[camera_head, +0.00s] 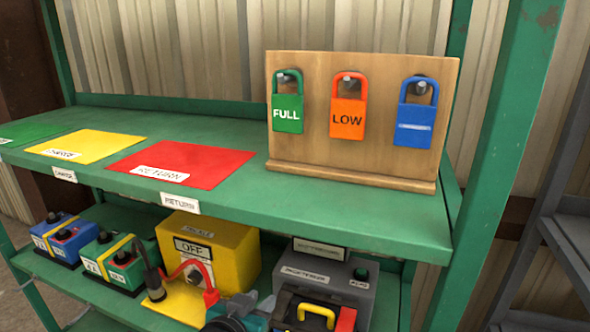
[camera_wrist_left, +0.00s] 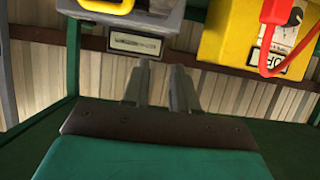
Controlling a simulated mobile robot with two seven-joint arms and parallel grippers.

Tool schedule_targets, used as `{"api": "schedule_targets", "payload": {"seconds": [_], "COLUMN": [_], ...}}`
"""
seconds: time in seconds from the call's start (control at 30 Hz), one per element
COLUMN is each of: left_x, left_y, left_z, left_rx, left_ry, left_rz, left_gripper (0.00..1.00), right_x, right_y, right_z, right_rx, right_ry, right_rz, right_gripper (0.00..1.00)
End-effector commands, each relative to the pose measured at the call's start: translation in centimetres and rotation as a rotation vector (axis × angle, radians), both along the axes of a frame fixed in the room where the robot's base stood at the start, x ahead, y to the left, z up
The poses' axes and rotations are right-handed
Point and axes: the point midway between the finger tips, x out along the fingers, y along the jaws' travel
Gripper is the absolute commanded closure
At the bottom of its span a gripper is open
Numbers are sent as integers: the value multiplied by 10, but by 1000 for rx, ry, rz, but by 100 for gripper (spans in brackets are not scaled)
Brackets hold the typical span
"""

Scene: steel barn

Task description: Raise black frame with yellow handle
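The black frame (camera_head: 338,301) with its yellow handle (camera_head: 316,311) is at the bottom edge of the head view, in front of a grey box (camera_head: 322,275) on the lower shelf. A red-orange part sits at its right side, and its lower part is cut off. In the left wrist view, the yellow handle (camera_wrist_left: 106,5) shows at the top edge, partly cut off. My left gripper (camera_head: 268,303) is just left of the frame, its fingers apart. In the left wrist view the gripper (camera_wrist_left: 160,66) is open and empty, apart from the handle. My right gripper is not in view.
A yellow OFF box (camera_head: 205,252) with a red lever stands left of the gripper. The green upper shelf (camera_head: 270,205) hangs above, bearing a padlock board (camera_head: 360,165). A green post (camera_head: 490,170) stands right.

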Motion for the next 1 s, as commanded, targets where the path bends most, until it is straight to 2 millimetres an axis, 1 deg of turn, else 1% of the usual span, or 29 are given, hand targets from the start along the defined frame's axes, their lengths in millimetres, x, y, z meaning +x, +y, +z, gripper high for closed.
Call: {"api": "schedule_targets", "payload": {"seconds": [0.03,0.07,0.1,0.17,0.2,0.27,0.3,0.4,0.5,0.63,1.0], "left_x": [-17,-27,-42,-67,-83,-107,-123,-155,-175,-185,-185], "left_y": [11,17,26,40,49,61,69,83,92,97,97], "left_z": [-24,-37,-54,-78,-91,-109,-119,-137,-145,-149,-149], "left_rx": [5,8,11,20,26,36,44,59,70,76,76], "left_ry": [31,44,62,87,101,122,135,157,169,173,173], "left_rz": [13,20,29,43,52,62,68,78,82,85,84], "left_gripper": [72,72,72,72,72,72,72,72,72,72,72], "right_x": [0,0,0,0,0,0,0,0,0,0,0], "right_y": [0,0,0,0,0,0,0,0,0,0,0], "right_z": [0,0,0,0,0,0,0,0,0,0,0], "right_rx": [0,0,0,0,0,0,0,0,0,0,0], "right_ry": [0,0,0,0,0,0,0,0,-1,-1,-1], "right_rz": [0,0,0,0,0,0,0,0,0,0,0], "right_gripper": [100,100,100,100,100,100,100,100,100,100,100]}}
